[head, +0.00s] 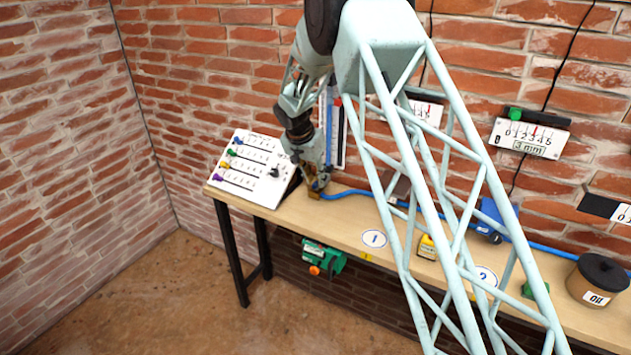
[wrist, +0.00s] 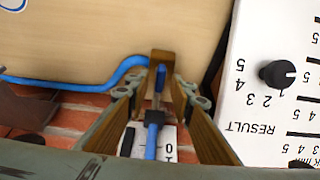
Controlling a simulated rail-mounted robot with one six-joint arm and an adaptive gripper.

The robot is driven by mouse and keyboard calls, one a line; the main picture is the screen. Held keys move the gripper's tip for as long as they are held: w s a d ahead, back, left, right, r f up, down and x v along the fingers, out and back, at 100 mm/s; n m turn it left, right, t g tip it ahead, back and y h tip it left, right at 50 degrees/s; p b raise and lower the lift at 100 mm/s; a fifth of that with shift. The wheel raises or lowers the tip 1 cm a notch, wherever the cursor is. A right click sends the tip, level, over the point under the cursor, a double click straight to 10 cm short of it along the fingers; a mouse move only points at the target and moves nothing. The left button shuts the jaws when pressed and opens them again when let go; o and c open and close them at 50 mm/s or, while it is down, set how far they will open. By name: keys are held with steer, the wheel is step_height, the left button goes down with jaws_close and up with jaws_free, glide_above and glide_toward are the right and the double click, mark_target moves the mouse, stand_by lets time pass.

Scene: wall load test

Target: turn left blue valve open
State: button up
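The left blue valve shows in the wrist view as a narrow blue handle (wrist: 160,78) on a brown block (wrist: 162,57), with blue hose running off to the left. My gripper (wrist: 161,88) has its two brown-padded fingers on either side of the handle, with a narrow gap showing at each side. In the head view my gripper (head: 318,186) points down at the table's back left, over the valve's brown block. The handle itself is hidden there. A blue pipe rises behind it.
A white panel with knobs (head: 251,168) stands close left of my gripper. Blue hose (head: 350,192) runs right along the table (head: 340,213) to a blue device (head: 495,217). An oil pot (head: 598,278) stands at the right. Wall gauges (head: 529,138) hang above.

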steer(key=shift+w+f, duration=0.15)
steer(key=shift+f, duration=0.15)
steer(key=shift+c, duration=0.4)
jaws_close()
